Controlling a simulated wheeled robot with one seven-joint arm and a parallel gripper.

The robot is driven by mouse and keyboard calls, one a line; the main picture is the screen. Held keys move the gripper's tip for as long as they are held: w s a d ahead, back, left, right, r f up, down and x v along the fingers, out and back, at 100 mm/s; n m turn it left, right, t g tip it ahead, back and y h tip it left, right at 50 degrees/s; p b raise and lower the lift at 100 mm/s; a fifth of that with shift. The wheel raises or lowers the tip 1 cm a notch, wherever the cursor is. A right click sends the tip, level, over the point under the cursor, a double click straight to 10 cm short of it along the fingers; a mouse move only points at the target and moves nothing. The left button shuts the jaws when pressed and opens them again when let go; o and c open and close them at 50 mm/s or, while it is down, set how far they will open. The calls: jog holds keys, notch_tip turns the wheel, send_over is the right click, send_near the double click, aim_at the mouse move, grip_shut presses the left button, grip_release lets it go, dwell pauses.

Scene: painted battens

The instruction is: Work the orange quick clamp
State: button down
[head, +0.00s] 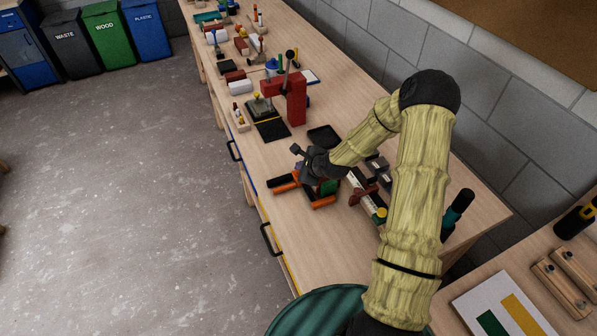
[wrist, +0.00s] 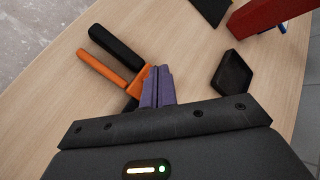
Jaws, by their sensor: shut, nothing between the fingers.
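The orange quick clamp lies on the workbench, with an orange handle (wrist: 101,68) and a black handle (wrist: 115,46) side by side in the wrist view. In the head view its orange handle (head: 286,188) points left from under my arm's end. My gripper (wrist: 158,72) has purple fingers that are together, with nothing between them. The fingertips are just right of the handles' inner end and overlap the clamp body in the picture. I cannot tell whether they touch it.
A black tray (head: 324,137) lies behind the clamp and also shows in the wrist view (wrist: 231,74). A red press (head: 297,99) stands farther along the bench (head: 262,165). Battens and a yellow-topped piece (head: 381,214) lie right of the clamp. Bench left of the handles is clear.

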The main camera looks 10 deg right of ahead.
jog(key=shift+r, duration=0.1)
notch_tip(320, 180, up, 5)
jog(key=p, duration=0.3)
jog(key=shift+p, duration=0.4)
dwell(0.7)
jog(key=s+r+n+g+h, duration=0.1)
jog(key=s+r+n+g, duration=0.2)
jog(key=s+r+n, duration=0.5)
jog(key=s+r+n+g+h, duration=0.2)
jog(key=s+r+n, duration=0.6)
jog(key=s+n, duration=0.6)
jog(key=s+g, duration=0.1)
jog(key=s, duration=0.4)
jog(key=shift+s+a+r+h, duration=0.15)
jog(key=shift+a+h, duration=0.1)
jog(key=shift+h, duration=0.05)
